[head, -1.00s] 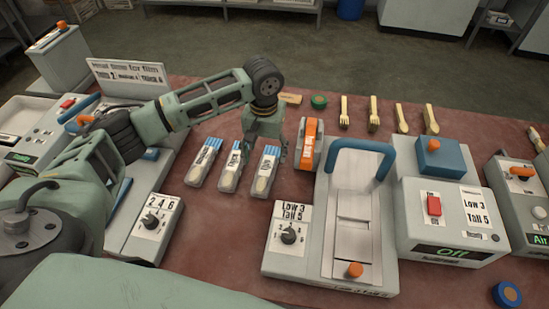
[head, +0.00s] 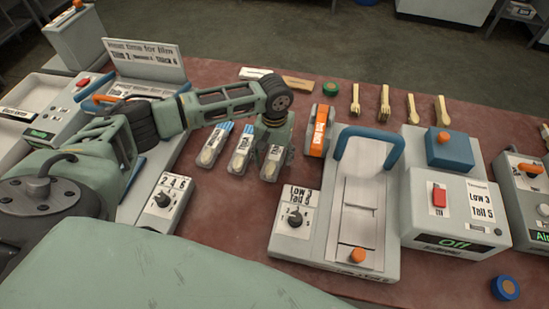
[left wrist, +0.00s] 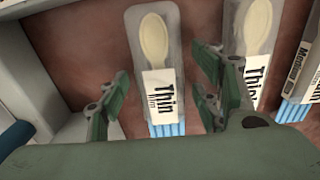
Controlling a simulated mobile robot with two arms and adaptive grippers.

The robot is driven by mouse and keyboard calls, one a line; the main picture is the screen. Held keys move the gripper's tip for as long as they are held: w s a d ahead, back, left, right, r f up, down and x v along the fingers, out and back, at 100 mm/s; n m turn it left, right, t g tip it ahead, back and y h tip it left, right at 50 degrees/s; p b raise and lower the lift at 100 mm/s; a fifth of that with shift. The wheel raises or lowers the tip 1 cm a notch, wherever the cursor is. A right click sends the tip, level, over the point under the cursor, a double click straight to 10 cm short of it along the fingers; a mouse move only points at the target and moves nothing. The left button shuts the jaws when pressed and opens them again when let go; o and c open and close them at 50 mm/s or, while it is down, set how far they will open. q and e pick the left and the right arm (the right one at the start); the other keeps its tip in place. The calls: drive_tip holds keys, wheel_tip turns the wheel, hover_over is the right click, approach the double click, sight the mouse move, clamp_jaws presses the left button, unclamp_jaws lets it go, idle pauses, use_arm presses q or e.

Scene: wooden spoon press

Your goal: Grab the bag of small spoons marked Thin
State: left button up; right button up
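Three clear bags with spoons and blue strips lie in a row on the red-brown table. In the left wrist view one bag marked Thin (left wrist: 160,78) lies between my left gripper's fingers (left wrist: 160,90). It is the rightmost bag in the head view (head: 271,169), partly covered by my left gripper (head: 271,150). The fingers are apart, one on each side, and I see no firm contact. A bag marked Medium (left wrist: 302,78) is the leftmost. My right gripper is not in view.
A press with a blue handle (head: 368,136) and a box reading Off (head: 456,215) stand farther right. A dial box (head: 165,203) is at left. Wooden cutlery (head: 412,108) lies behind. Red table is clear below the bags.

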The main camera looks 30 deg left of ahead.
use_arm(q)
drive_tip(key=c, duration=0.8)
